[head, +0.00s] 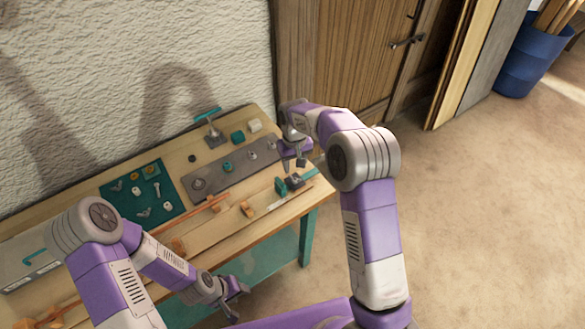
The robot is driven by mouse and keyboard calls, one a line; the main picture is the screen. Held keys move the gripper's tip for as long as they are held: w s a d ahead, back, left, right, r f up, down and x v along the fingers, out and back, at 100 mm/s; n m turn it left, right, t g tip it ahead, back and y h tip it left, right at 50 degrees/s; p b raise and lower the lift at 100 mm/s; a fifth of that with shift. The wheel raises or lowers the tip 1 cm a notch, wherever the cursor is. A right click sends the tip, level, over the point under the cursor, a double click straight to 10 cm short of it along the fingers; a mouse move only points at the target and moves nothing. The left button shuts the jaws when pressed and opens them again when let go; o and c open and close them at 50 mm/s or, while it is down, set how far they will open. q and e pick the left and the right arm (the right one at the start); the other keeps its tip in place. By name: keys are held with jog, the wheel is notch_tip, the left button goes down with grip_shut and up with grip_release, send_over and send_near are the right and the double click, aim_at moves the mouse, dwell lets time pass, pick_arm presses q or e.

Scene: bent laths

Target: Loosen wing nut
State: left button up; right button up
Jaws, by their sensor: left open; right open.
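Small pale hardware pieces lie on a teal mat (170,203) on the workbench. One winged piece (143,212) near the mat's front looks like a wing nut, and another similar piece (117,186) lies at its left. A dark grey plate (210,176) beside the mat carries round fittings, too small to tell apart. My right gripper (293,163) is open, above the plate's right end, and hides part of it. I cannot tell if it touches anything. My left gripper (238,291) is open and empty, low at the bench's front edge, away from the plate.
Orange clamps (216,204) and laths lie along the front of the wooden bench (240,207). A teal and black block (281,186) sits at its right. A teal-handled clamp (214,130) stands at the back. A blue bin (530,62) and leaning boards stand right; the floor between is clear.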

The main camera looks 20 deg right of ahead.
aim_at(295, 179)
jog(key=f, duration=0.6)
jog(key=shift+s, duration=0.3)
jog(key=shift+c, duration=0.3)
